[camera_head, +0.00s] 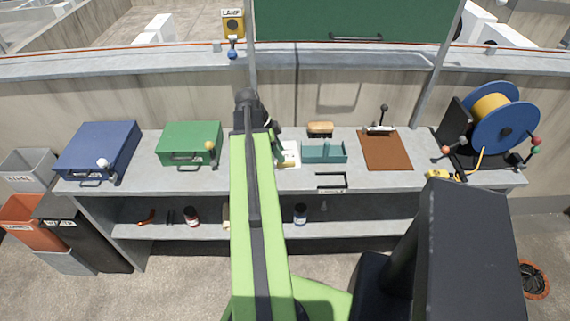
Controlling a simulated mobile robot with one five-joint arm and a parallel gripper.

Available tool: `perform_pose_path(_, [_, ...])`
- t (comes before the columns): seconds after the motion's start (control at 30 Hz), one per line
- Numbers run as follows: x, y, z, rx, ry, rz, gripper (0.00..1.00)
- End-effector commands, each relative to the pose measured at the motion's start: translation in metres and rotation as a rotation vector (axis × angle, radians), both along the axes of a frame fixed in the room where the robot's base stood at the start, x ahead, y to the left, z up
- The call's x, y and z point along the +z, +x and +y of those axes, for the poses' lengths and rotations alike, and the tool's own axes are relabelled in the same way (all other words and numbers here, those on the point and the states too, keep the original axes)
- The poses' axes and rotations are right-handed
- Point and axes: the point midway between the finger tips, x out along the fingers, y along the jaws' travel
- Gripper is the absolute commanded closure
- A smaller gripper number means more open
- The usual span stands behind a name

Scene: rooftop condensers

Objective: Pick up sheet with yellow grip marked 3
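A small white sheet-like piece (292,150) with a yellowish patch lies on the bench top, just right of my arm and partly hidden by it. I cannot read any number on it. My green arm reaches forward over the bench. My gripper, at its dark far end, is mostly hidden by the arm, so its fingers and any held thing cannot be made out. A small yellow item (437,175) lies at the bench's front edge by the cable reel; its marking is too small to read.
The grey bench (400,181) holds a blue case (98,145), a green case (188,140), a teal tray (324,153), a brown clipboard (386,152) and a blue reel (506,127). Bins (85,228) stand left. Small items lie on the lower shelf (350,230).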

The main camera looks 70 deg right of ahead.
Motion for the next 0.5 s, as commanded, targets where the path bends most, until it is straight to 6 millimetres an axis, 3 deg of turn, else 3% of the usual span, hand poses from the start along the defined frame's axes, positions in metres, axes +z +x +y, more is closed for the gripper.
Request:
perform_pose_path(0.3, [-0.045, -0.014, -0.005, -0.003, 0.000, 0.000, 0.60])
perform_pose_path(0.5, [-0.047, -0.018, -0.007, -0.001, 0.000, 0.000, 0.60])
